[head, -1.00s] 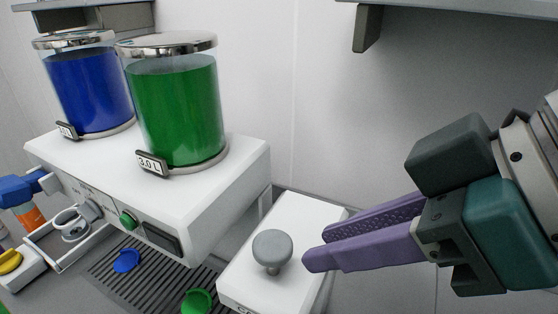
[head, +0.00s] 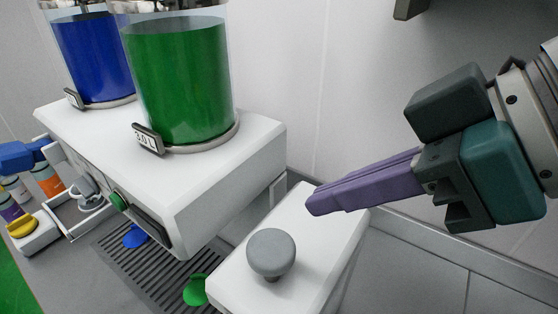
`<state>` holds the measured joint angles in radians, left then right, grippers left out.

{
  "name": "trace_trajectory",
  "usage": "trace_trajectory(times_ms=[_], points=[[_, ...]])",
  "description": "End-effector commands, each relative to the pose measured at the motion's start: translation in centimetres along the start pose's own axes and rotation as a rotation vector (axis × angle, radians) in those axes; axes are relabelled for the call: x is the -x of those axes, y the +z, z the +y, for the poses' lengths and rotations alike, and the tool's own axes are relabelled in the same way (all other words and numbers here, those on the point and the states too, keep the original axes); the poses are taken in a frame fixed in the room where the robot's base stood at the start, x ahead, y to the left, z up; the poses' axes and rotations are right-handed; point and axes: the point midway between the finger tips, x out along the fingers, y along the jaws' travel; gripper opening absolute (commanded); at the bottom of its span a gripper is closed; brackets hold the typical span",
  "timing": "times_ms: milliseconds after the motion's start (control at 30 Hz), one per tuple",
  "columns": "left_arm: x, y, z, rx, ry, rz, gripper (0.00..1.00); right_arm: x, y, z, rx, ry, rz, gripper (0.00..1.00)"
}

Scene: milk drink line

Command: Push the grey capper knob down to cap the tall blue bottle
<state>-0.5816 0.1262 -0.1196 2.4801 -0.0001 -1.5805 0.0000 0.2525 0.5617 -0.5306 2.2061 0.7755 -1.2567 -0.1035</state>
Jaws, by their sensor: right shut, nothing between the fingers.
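The grey capper knob (head: 271,252) stands up on top of the white capper box (head: 318,235), low in the middle of the head view. My right gripper (head: 312,206) is shut and empty, its purple fingers pointing left. The fingertips are above and right of the knob in the picture, apart from it. No tall blue bottle can be made out; the front of the capper is out of view.
A white dispenser (head: 180,180) with a blue tank (head: 95,60) and a green tank (head: 180,85) stands left of the capper. A grated tray (head: 150,272) lies below it. Small bottles (head: 46,180) and a yellow object (head: 22,227) are at the far left.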

Motion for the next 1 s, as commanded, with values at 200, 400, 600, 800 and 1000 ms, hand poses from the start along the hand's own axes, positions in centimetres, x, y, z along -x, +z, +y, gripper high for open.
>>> trace_trajectory(times_ms=[200,400,600,800,1000], points=[[1.2,-0.4,0.0,0.002,0.001,0.001,1.0,-4.5,-0.2,-0.1,-0.005,-0.003,0.0,0.0],[1.9,-0.7,0.1,0.007,0.005,0.002,1.0,-7.9,0.6,-0.1,-0.005,-0.003,-0.005,0.0],[2.4,-0.8,0.2,0.009,0.008,0.003,1.0,-9.6,2.3,-0.1,-0.001,-0.001,-0.001,0.0],[2.4,-0.9,0.2,0.009,0.008,0.003,1.0,-10.1,2.8,0.0,0.001,0.001,0.0,0.0],[2.4,-0.9,0.2,0.008,0.007,0.003,1.0,-10.1,2.8,0.0,0.001,0.001,0.0,0.0]])
